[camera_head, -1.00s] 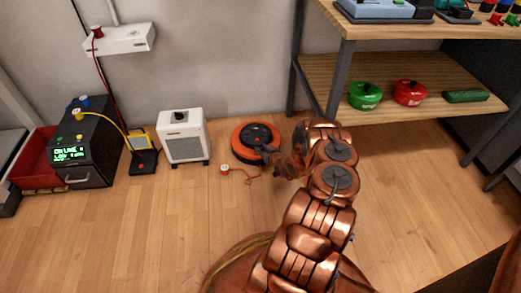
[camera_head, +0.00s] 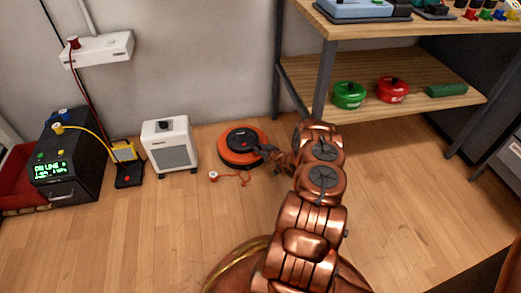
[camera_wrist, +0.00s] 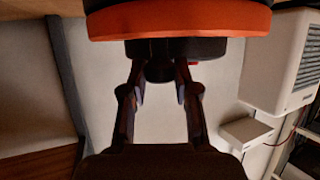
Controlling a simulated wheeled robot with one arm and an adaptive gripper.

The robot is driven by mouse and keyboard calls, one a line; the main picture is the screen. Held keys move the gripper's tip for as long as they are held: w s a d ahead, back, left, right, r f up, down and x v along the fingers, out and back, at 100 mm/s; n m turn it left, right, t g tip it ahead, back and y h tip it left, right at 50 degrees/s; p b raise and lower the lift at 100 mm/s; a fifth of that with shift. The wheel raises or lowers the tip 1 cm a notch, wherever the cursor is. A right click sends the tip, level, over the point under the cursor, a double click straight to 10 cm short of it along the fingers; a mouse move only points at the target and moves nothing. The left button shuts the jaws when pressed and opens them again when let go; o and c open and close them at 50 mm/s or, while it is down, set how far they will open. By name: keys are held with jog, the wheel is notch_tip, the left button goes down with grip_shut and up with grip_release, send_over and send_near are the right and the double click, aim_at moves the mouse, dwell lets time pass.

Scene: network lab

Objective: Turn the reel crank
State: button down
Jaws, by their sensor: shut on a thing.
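The reel (camera_head: 228,158) lies flat on the wooden floor by the wall, an orange disc with a black hub. It also shows at the top of the wrist view as an orange rim (camera_wrist: 180,20). My gripper (camera_head: 265,151) is at the right side of the reel's hub in the head view. In the wrist view my gripper (camera_wrist: 160,76) has one finger on each side of a dark crank knob (camera_wrist: 160,71) and is shut on it. The exact finger contact is too dark to see, and the crank arm is hard to tell from the black hub.
A white heater (camera_head: 171,148) stands left of the reel. A small red plug (camera_head: 214,176) with its cord lies on the floor in front. A shelf (camera_head: 400,118) with green and red pots stands to the right. The floor at front left is clear.

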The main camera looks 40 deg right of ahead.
jog(key=shift+d, duration=0.1)
jog(key=c, duration=0.9)
grip_release()
jog(key=shift+v, duration=6.05)
